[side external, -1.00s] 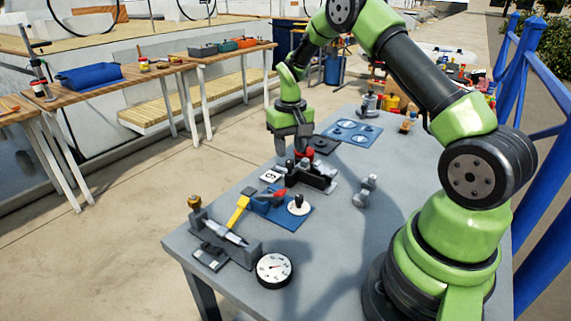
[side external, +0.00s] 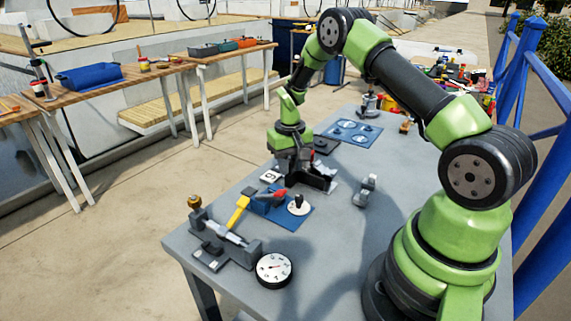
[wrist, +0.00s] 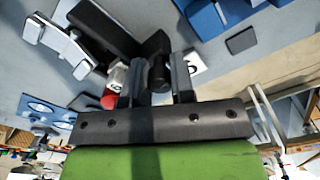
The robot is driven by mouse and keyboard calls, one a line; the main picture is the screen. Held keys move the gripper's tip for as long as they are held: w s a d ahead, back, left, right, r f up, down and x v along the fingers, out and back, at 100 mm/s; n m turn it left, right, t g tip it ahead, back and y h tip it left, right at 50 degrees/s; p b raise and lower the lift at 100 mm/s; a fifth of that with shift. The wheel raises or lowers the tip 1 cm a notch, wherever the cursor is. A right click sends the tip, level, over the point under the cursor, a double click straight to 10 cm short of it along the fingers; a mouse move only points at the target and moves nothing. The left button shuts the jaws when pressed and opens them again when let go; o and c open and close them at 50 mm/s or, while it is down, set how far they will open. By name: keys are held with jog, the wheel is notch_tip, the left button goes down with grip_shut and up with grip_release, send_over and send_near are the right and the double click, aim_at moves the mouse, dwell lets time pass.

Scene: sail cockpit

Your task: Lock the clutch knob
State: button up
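A dark clutch mechanism (side external: 318,176) stands on the grey table, beside a white card marked with a digit (side external: 270,176). My gripper (side external: 292,172) is low over its left end, pointing down, and partly hides it. In the wrist view, the two fingers of my gripper (wrist: 154,86) are apart, with a dark rounded knob (wrist: 158,72) between them. A gap shows at the left of this knob; whether the right finger touches it I cannot tell. How the knob is turned is not clear.
A blue base with a red lever (side external: 270,200), a white disc with a black knob (side external: 298,207), a yellow-handled fixture (side external: 238,212) and a round dial (side external: 273,268) stand nearer. A grey fitting (side external: 366,190) stands to the right. A blue panel (side external: 352,131) lies behind.

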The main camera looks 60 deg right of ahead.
jog(key=m, duration=0.4)
jog(key=shift+m, duration=0.4)
jog(key=m, duration=0.4)
jog(key=m, duration=0.4)
dwell(0.3)
